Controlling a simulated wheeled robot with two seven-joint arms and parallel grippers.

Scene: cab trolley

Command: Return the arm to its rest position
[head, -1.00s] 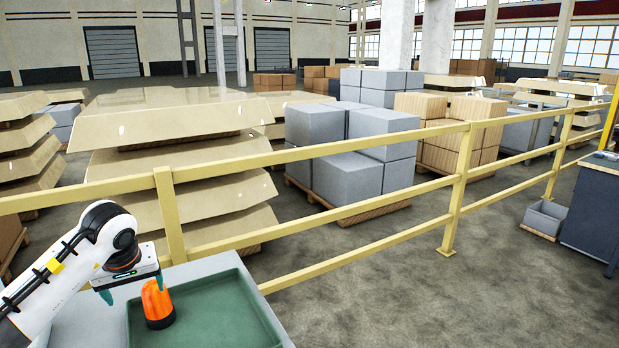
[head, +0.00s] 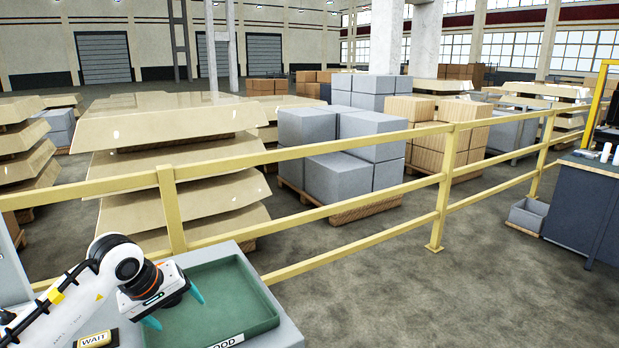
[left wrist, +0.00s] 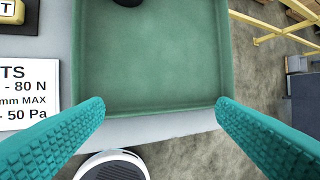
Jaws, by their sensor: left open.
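My left gripper (head: 174,309) is open, its two teal fingers apart with nothing between them. It hangs above the left part of a green tray (head: 232,290) on a grey top. In the left wrist view the teal fingers spread on either side of the near edge of the tray (left wrist: 150,65). A dark round thing (left wrist: 127,2) is cut off at the top of that view, inside the tray. The orange piece seen earlier in the tray does not show in the head view now. My right gripper is not in view.
A yellow block marked WAIT (head: 95,338) sits left of the tray. A printed sign (left wrist: 28,95) lies there too. A yellow railing (head: 330,208) runs behind the top. A dark bench (head: 590,205) stands at the right. Open floor (head: 390,300) lies between.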

